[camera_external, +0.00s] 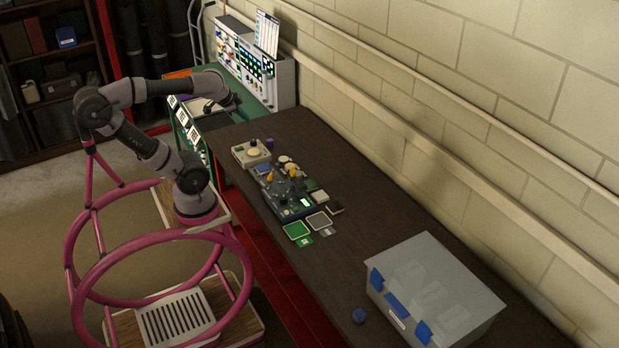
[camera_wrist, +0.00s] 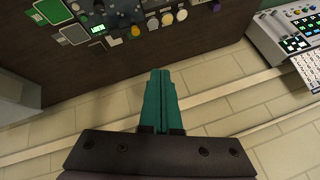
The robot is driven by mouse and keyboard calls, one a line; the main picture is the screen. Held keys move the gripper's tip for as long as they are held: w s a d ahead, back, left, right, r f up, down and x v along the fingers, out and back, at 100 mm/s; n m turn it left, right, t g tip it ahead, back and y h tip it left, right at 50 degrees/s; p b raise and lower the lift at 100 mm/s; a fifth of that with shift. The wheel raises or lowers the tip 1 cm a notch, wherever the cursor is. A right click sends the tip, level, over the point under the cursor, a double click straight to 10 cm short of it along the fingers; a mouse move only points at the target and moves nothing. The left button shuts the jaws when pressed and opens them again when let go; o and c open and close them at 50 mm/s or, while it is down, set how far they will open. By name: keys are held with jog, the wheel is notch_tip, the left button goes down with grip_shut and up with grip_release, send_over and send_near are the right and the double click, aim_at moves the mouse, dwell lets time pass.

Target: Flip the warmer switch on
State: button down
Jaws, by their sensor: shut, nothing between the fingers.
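I cannot make out the warmer switch for certain. A beige box with a round cream top (camera_external: 252,153), possibly the warmer, stands at the far end of the dark table. Beside it is a dark control unit (camera_external: 288,195) with knobs, yellow parts and a small lit green display; part of this unit shows at the top of the wrist view (camera_wrist: 100,14). My gripper (camera_external: 236,102) is above the far end of the table, beyond and apart from the box. In the wrist view its teal fingers (camera_wrist: 161,75) are together and empty, touching nothing visible.
A green card (camera_external: 297,230) and a grey card (camera_external: 319,221) lie before the unit. A panel (camera_external: 265,75) stands on a green bench. A block wall runs along the table.

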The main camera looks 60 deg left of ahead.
jog(key=w+a+f+n+g, duration=0.2)
jog(key=w+a+n, duration=0.4)
jog(key=a, duration=0.1)
jog(key=n+g+h, duration=0.2)
jog(key=n+g, duration=0.4)
jog(key=n, duration=1)
send_over(236, 149)
jog(key=w, duration=0.2)
notch_tip(236, 149, down, 18)
jog(key=shift+w+a, duration=0.15)
jog(key=shift+a, duration=0.1)
jog(key=f, duration=0.4)
jog(key=s+f, duration=0.1)
jog(key=f, duration=0.9)
jog(key=shift+s, duration=0.35)
